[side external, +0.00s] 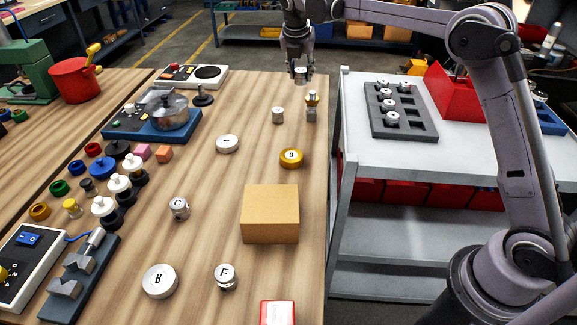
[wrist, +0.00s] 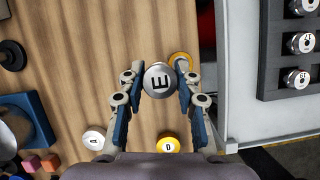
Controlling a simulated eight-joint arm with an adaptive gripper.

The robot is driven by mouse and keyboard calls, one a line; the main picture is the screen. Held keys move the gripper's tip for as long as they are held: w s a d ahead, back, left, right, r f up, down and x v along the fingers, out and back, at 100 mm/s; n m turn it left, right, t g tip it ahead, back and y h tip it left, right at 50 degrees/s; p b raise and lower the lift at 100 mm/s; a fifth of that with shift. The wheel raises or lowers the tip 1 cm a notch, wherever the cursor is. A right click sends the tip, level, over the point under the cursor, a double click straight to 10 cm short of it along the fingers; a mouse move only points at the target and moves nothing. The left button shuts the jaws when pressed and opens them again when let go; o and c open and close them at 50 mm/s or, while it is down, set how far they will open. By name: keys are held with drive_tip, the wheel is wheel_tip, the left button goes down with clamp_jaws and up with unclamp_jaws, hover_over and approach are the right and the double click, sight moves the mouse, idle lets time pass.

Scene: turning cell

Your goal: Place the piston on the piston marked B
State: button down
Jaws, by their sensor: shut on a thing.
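My gripper (side external: 300,70) is at the far end of the wooden table in the side view, pointing down and raised. In the wrist view its two blue-padded fingers are shut on a silver piston marked E (wrist: 159,81). The piston also shows small below the fingers in the side view (side external: 301,77). A broad silver piston marked B (side external: 160,281) stands at the near end of the table, far from my gripper, with its top bare. It does not show in the wrist view.
Pistons marked C (side external: 179,206) and F (side external: 226,273), a pale disc (side external: 227,143), a gold piston (side external: 291,157) and a cardboard box (side external: 270,213) stand between. A V-block fixture (side external: 75,275) is left of piston B. A dark tray (side external: 418,125) holds several pistons on the grey cart.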

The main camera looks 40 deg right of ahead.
hover_over(277, 110)
drive_tip(key=f, duration=0.4)
drive_tip(key=shift+d, duration=0.2)
drive_tip(key=shift+a+f, duration=0.1)
drive_tip(key=shift+f, duration=1.95)
drive_tip(key=c, duration=1)
unclamp_jaws()
drive_tip(key=shift+f, duration=0.15)
drive_tip(key=shift+o, duration=0.2)
